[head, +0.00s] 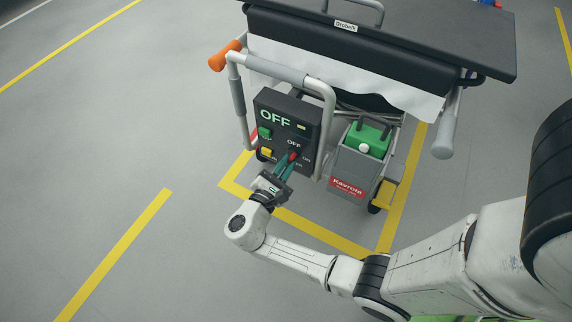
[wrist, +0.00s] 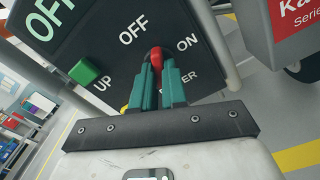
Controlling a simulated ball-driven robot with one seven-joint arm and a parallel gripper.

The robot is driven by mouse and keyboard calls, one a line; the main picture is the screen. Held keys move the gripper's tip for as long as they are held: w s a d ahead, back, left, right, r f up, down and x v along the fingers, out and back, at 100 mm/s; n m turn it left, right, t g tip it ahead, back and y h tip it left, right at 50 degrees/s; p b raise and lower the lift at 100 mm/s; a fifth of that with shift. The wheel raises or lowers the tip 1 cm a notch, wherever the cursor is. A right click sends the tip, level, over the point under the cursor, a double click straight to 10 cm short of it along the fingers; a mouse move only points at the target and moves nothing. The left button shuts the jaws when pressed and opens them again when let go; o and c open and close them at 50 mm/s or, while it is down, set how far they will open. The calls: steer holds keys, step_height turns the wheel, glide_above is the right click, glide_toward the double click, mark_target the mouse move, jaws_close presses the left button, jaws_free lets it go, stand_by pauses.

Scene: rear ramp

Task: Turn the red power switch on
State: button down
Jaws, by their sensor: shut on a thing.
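The red power switch (wrist: 156,54) sits on a dark control panel (head: 273,108) between the labels OFF and ON. The panel's display reads OFF. In the wrist view my gripper (wrist: 160,70) has its two green fingers on either side of the red switch, shut on it. The switch's red tip shows between the fingertips, and its lower part is hidden by them. In the head view my gripper (head: 288,163) reaches the panel's lower right, with the red switch (head: 293,156) at the fingertips.
A green UP button (wrist: 88,70) and a yellow button (head: 266,153) are left of the switch. A grey frame tube (head: 328,120) runs close on the right. A grey box with a green top (head: 367,138) stands farther right. The floor to the left is clear.

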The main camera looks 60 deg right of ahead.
steer(key=m+b, duration=0.2)
steer(key=m, duration=0.4)
steer(key=shift+f+m, duration=0.15)
steer(key=shift+m, duration=0.15)
steer(key=m+b, duration=0.2)
steer(key=m, duration=0.4)
steer(key=shift+b, duration=0.35)
steer(key=c, duration=1.2)
jaws_free()
steer(key=shift+o, duration=0.2)
steer(key=shift+a, duration=0.1)
steer(key=a+p, duration=0.2)
steer(key=a, duration=0.8)
steer(key=shift+s+a, duration=0.2)
steer(key=shift+a, duration=0.15)
